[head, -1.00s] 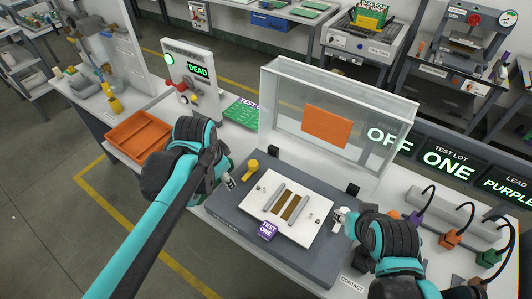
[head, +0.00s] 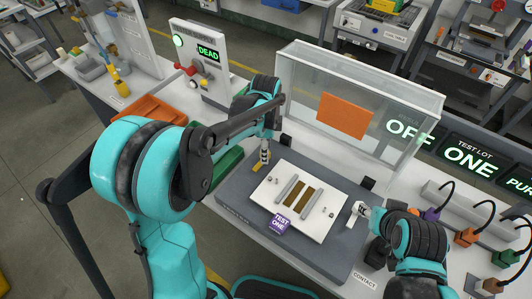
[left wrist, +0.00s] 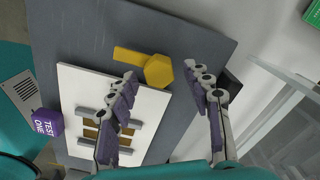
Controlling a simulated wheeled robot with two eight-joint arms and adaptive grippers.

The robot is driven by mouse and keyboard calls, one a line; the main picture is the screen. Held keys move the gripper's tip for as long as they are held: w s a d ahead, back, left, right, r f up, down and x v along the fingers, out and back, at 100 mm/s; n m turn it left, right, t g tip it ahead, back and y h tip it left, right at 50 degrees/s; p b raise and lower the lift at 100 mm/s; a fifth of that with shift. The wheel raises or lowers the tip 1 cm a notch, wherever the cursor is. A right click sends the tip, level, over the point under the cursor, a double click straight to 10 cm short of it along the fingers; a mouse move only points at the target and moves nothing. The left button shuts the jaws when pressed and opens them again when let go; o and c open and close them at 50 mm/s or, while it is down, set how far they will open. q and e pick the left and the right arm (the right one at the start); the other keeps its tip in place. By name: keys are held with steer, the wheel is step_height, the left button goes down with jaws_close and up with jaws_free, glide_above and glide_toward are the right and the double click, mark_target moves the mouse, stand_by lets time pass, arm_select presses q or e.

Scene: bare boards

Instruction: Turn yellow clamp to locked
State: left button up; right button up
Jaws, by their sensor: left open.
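The yellow clamp (head: 257,168) is at the back left of the grey base, beside the white plate (head: 328,227). In the left wrist view the clamp (left wrist: 158,70) shows a hexagonal knob with a flat lever pointing left. My left gripper (head: 265,157) is over the clamp and partly hides it in the head view. Its fingers (left wrist: 162,73) are open, one on each side of the knob in the left wrist view. I cannot tell whether they touch it. My right gripper (head: 358,211) is at the right edge of the plate; its finger gap is unclear.
A clear hood with an orange panel (head: 345,115) stands behind the base. A purple TEST ONE block (head: 280,223) is at the plate's front edge. A panel reading DEAD (head: 208,52) and an orange tray (head: 150,109) are at back left. Colored cable plugs (head: 466,236) stand at right.

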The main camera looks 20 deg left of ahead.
arm_select(q)
steer(key=shift+f, duration=0.6)
steer(key=shift+c, duration=0.3)
jaws_close()
steer(key=shift+s, duration=0.1)
